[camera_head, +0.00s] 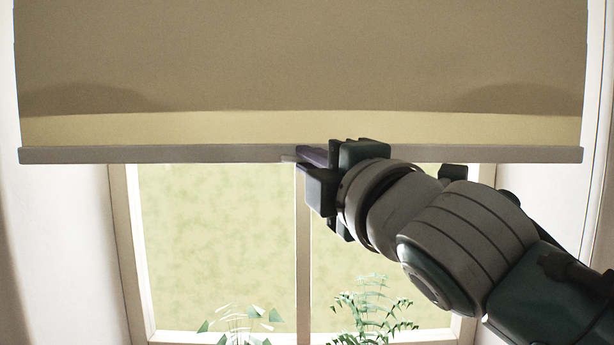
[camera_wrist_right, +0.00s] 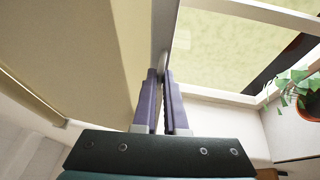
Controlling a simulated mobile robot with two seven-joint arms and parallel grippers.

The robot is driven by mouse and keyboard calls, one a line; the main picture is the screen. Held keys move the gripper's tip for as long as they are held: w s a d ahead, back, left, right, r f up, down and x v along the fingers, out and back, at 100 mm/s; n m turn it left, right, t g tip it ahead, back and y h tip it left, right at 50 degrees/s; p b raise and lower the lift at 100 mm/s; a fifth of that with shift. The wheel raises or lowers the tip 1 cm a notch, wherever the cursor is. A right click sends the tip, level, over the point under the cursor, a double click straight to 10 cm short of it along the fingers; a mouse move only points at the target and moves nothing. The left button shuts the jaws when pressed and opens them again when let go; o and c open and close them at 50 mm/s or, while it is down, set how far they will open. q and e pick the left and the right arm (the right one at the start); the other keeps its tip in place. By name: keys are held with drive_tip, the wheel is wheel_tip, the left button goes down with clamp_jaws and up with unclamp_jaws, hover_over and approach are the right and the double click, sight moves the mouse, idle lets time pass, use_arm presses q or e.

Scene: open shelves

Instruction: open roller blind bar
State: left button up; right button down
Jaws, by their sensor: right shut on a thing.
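The roller blind (camera_head: 300,60) is a tan sheet hanging across the upper part of the window in the head view. Its grey bottom bar (camera_head: 120,155) runs level along the lower edge. My right gripper (camera_head: 300,157) comes in from the right and is shut on the bar near its middle. In the right wrist view, the purple fingers (camera_wrist_right: 164,95) close around the end-on grey bar (camera_wrist_right: 161,40), with the blind sheet (camera_wrist_right: 85,60) to the left. The fingertips' far side is partly hidden in the head view. My left gripper is not in view.
Below the bar is the window (camera_head: 220,240) with a central upright frame post (camera_head: 303,240). Green plants (camera_head: 370,305) stand low in front of the glass. One potted plant (camera_wrist_right: 305,95) shows at the right in the wrist view. White walls flank the window.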

wheel_tip(320, 180, up, 21)
drive_tip(key=p, duration=1.5)
drive_tip(key=shift+f, duration=0.2)
drive_tip(key=c, duration=1)
unclamp_jaws()
drive_tip(key=shift+o, duration=0.2)
drive_tip(key=shift+f, duration=0.1)
drive_tip(key=b+v, duration=0.5)
drive_tip(key=v, duration=0.5)
